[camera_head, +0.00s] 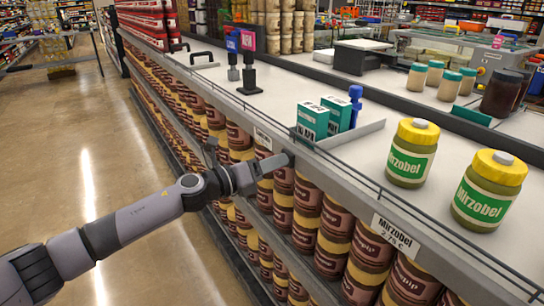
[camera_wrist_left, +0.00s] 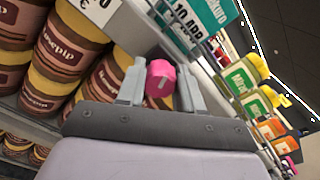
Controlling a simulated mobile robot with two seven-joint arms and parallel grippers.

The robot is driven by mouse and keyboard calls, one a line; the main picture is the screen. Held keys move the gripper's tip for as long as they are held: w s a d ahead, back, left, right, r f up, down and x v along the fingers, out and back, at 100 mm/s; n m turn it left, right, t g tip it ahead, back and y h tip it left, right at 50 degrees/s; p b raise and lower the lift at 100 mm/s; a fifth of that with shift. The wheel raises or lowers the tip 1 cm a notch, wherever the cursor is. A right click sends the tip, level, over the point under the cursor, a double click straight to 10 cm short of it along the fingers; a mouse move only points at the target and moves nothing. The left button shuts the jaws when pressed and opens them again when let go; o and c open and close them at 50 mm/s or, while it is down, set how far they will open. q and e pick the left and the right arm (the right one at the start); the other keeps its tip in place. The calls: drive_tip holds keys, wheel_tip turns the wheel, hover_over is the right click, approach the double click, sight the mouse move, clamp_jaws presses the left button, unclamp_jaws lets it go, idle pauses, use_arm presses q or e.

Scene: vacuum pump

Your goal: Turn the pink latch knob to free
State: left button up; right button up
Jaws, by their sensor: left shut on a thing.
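The pink latch knob (camera_wrist_left: 160,78) shows in the left wrist view, between the two grey fingers of my left gripper (camera_wrist_left: 161,86). The fingers are shut on it from both sides. In the head view my left gripper (camera_head: 285,161) reaches the front edge of the shelf counter, just below the green boxes. The knob cannot be made out there, hidden by the gripper and the edge. My right gripper is in neither view.
Green boxes (camera_head: 313,121) and a blue-topped post (camera_head: 355,97) stand on the white counter (camera_head: 355,158) above the gripper. Two yellow-lidded jars (camera_head: 412,155) stand to the right. Rows of brown jars (camera_head: 307,218) fill the shelves below. The aisle floor (camera_head: 130,190) is clear at left.

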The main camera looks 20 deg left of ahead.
use_arm(q)
drive_tip(key=n+p, duration=0.3)
drive_tip(key=n, duration=0.1)
drive_tip(key=shift+r+n, duration=0.15)
drive_tip(key=shift+n, duration=0.15)
drive_tip(key=n+p, duration=0.2)
drive_tip(key=n, duration=0.1)
drive_tip(key=shift+n, duration=0.4)
drive_tip(key=shift+f+n+p, duration=0.2)
drive_tip(key=shift+n+p, duration=1.2)
drive_tip(key=shift+n, duration=0.7)
drive_tip(key=o, duration=1)
drive_tip(key=shift+a, duration=0.1)
drive_tip(key=shift+o, duration=0.2)
